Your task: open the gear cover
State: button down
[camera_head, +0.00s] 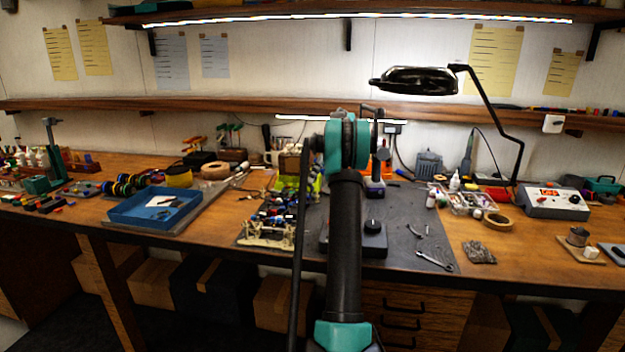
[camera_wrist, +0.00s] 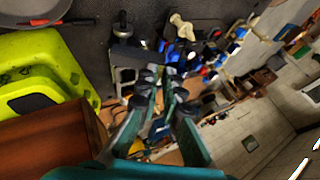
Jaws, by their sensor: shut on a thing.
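My gripper (camera_wrist: 165,74) shows in the wrist view with its teal and black fingers converging. Its tips are closed together on a small part among the car's pieces. That part is mostly hidden by the fingertips, and I cannot tell for certain whether it is the gear cover. Blue and dark car parts (camera_wrist: 210,58) lie just beyond the tips. In the head view the partly built car (camera_head: 272,218) sits on the dark mat, left of my arm. My arm hides the gripper's tips and part of the work area there.
A yellow-green shell (camera_wrist: 40,70) lies close beside the gripper in the wrist view. A blue tray (camera_head: 150,222) is at the left of the bench. Pliers and a wrench (camera_head: 434,261), a tape roll (camera_head: 497,221) and a grey power box (camera_head: 545,203) are to the right.

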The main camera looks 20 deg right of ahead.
dwell(0.3)
jog(key=c, duration=1.9)
grip_release()
jog(key=shift+c, duration=0.2)
notch_tip(320, 180, up, 10)
